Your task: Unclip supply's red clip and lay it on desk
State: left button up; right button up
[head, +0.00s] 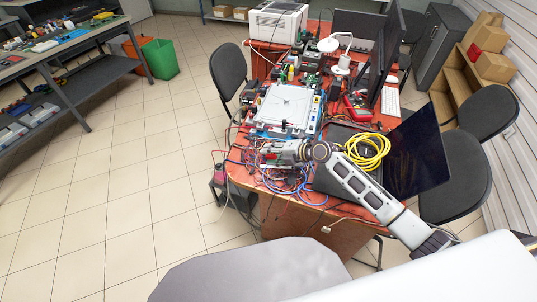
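The desk (262,202) has a red-orange top crowded with equipment and wires. My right arm comes in from the lower right, and its gripper (270,153) is over the desk's near left part, among red and blue wires. The fingers are too small and too mixed with the wires to tell open from shut. A small dark box with a reddish top (217,176) stands beside the desk's left edge with a red wire near it; I cannot tell if it is the supply. I cannot make out the red clip. My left gripper is out of view.
Coiled yellow hose (362,152) lies right of my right gripper, near a large dark screen (416,152). A white-framed board (285,106) lies behind the gripper. Black chairs (229,72) stand at both sides. The tiled floor at left is clear.

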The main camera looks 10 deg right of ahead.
jog(key=shift+v, duration=5.2)
jog(key=shift+a+r, duration=0.1)
jog(key=shift+r, duration=0.05)
